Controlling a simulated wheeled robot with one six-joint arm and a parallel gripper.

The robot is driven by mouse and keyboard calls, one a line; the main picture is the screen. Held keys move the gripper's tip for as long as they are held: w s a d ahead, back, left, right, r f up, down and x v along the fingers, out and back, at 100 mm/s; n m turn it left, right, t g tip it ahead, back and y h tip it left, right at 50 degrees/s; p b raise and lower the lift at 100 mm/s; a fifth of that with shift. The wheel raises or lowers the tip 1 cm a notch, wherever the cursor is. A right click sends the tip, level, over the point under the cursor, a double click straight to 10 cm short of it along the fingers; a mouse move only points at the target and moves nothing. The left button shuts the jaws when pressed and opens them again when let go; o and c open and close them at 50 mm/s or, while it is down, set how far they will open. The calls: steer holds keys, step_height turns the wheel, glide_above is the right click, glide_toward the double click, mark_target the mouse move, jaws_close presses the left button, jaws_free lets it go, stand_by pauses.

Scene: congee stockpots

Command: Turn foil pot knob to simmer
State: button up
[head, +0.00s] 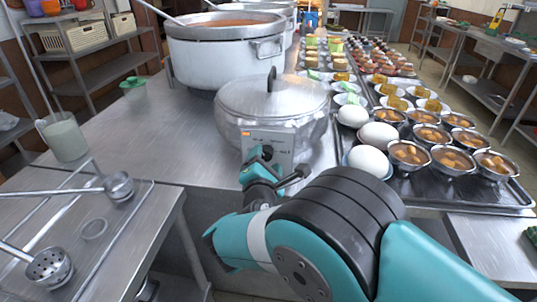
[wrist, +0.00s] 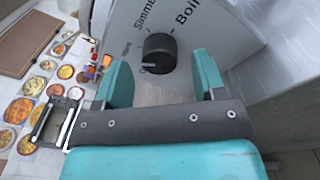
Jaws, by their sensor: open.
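The silver foil pot (head: 272,108) with its lid on stands on the steel counter. A pale control panel (head: 284,141) is on its front. In the wrist view the round black knob (wrist: 158,52) sits on the panel, with "Simmer" printed to its upper left and "Boil" to its upper right. A light mark on the knob shows at its left side, below the "Simmer" word. My gripper (wrist: 163,76) is open, with one teal finger on each side of the knob's line and the knob ahead between them. I cannot tell whether the fingers touch it.
A large pot (head: 225,60) with a ladle stands behind the foil pot. White eggs (head: 369,160) and several bowls (head: 452,160) on trays lie close on the right. The counter left of the pot is mostly clear.

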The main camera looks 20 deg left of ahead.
steer(key=shift+w+a, duration=0.2)
steer(key=shift+w, duration=0.5)
steer(key=c, duration=0.9)
steer(key=shift+f+b, duration=0.1)
steer(key=shift+b, duration=0.2)
